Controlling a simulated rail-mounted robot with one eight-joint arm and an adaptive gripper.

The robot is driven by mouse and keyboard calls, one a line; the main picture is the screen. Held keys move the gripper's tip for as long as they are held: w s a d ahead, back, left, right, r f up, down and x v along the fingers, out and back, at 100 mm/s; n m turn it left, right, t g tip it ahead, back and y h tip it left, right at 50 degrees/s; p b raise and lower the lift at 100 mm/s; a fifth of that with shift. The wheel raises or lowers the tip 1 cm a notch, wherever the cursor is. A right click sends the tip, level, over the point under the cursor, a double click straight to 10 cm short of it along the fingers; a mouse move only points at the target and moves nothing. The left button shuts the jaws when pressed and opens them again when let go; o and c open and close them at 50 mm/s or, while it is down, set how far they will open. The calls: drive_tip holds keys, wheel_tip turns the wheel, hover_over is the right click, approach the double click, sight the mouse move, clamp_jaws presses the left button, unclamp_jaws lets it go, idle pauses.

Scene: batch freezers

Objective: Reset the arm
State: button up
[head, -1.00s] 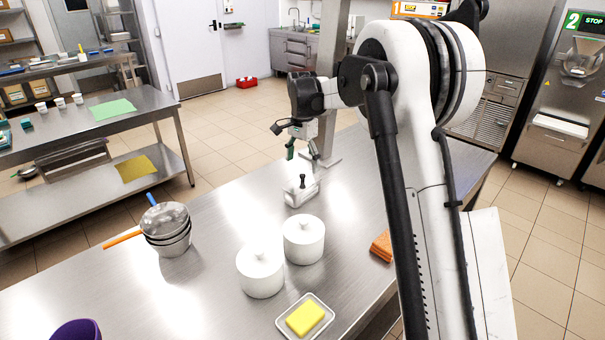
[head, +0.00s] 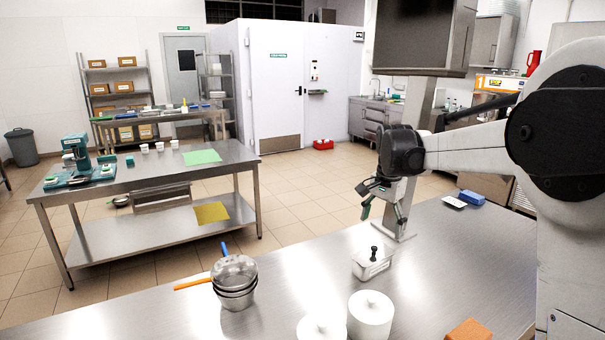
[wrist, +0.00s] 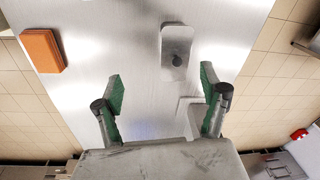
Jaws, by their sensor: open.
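My gripper (head: 383,212) hangs from my arm above the far part of the steel table (head: 290,290) in the head view. In the wrist view its two green-padded fingers (wrist: 161,100) are spread wide with nothing between them. A small steel container with a black knob (head: 372,262) stands on the table below and in front of the gripper, apart from it. It also shows in the wrist view (wrist: 176,48), beyond the fingertips.
Two white lidded jars (head: 370,318) and stacked pans (head: 235,280) stand on the near table. An orange block (head: 468,333) lies right, also in the wrist view (wrist: 42,50). A post (head: 410,195) rises close behind the gripper. A second table (head: 150,165) stands left.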

drive_tip(key=s+a+r+n+t, duration=0.1)
drive_tip(key=s+r+n+t, duration=0.15)
drive_tip(key=s, duration=0.75)
drive_tip(key=s+a+r+n+t, duration=0.1)
drive_tip(key=s+r+n, duration=0.2)
drive_tip(key=s, duration=0.7)
drive_tip(key=s+f+n+t, duration=0.1)
drive_tip(key=s+f+n, duration=0.1)
drive_tip(key=s, duration=0.6)
drive_tip(key=s+a+f+n+t, duration=0.1)
drive_tip(key=s+f, duration=0.3)
drive_tip(key=s, duration=0.4)
drive_tip(key=shift+s+f+n, duration=0.2)
drive_tip(key=shift+f+n, duration=0.05)
drive_tip(key=shift+n, duration=0.3)
drive_tip(key=shift+a, duration=0.1)
